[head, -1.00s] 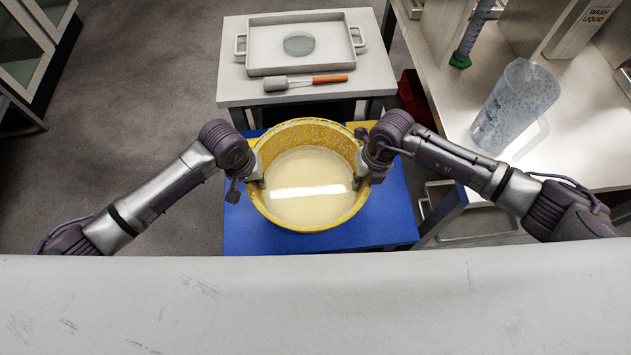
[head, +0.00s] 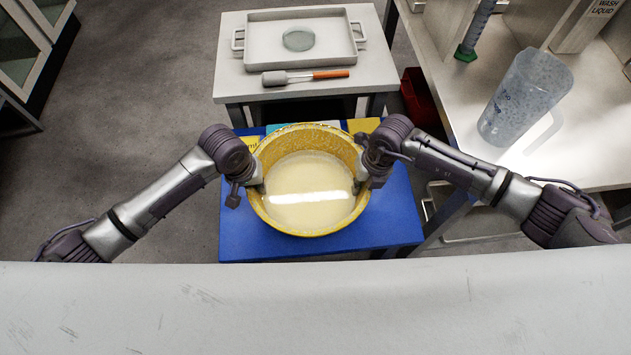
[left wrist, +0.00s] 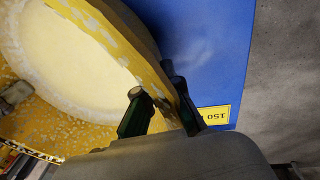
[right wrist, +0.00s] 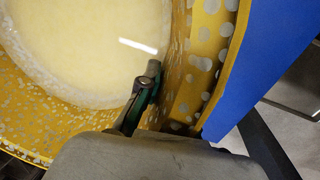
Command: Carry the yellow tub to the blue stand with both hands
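The yellow tub (head: 270,215), speckled at the rim and holding pale cream liquid, is over the blue stand (head: 390,220) in the head view. It looks level; whether its base touches the stand is hidden. My left gripper (head: 262,187) is shut on the tub's left wall, one finger inside and one outside, as the left wrist view (left wrist: 152,82) shows. My right gripper (head: 358,183) is at the right wall. In the right wrist view one finger (right wrist: 147,85) is inside the tub; the other is hidden, but the pair appears shut on the wall.
Behind the stand is a grey table with a tray (head: 265,60), a glass dish (head: 298,39) and an orange-handled spatula (head: 310,76). At right, a bench holds a jug (head: 525,95). A red bin (head: 418,95) stands beneath. A white surface (head: 300,310) crosses the foreground.

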